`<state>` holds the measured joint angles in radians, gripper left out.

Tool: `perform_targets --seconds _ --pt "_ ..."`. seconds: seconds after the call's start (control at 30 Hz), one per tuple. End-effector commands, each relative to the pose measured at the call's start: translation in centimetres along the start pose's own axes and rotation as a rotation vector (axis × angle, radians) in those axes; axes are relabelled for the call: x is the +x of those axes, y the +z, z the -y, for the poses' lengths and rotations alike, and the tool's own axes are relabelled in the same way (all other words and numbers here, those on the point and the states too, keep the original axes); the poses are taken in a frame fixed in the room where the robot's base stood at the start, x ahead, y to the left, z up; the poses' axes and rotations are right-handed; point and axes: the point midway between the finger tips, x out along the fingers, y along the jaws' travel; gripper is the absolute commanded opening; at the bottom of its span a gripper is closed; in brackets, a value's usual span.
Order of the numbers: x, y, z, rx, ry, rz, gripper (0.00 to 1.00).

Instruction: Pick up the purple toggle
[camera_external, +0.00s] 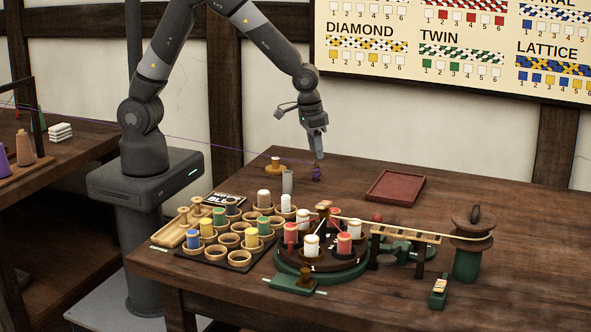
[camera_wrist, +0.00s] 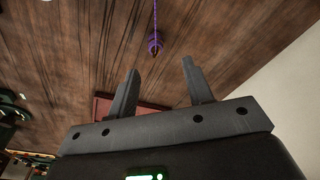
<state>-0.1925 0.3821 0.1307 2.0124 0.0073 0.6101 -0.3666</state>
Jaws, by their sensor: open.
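The purple toggle (camera_external: 316,174) is small and stands on the dark wooden table, left of the red tray. In the wrist view the toggle (camera_wrist: 155,45) lies beyond the fingertips, roughly in line with the gap between them, with a purple cord running from it to the top edge. My gripper (camera_external: 318,157) hangs just above the toggle, pointing down. In the wrist view my gripper (camera_wrist: 160,67) has its fingers apart and nothing between them.
A red tray (camera_external: 371,195) lies to the right. A yellowish spool stand (camera_external: 275,169) and a grey cylinder (camera_external: 287,182) are close on the left. In front are a rack of bobbins (camera_external: 240,262), a round braiding stand (camera_external: 288,268) and a green winder (camera_external: 467,265). A purple line (camera_external: 205,143) crosses from the left.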

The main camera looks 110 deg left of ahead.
Motion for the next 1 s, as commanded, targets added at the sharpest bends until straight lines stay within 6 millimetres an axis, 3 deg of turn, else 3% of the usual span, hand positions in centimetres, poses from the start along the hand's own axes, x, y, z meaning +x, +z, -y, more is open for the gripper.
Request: perform_targets --seconds 0.4,0.7,1.0 --pt "5.0 0.8 -0.4 0.000 0.000 0.001 0.47" --pt "5.2 0.7 -0.4 0.001 0.001 -0.001 0.46" --pt "5.2 0.7 -0.4 0.001 0.000 -0.001 0.21"
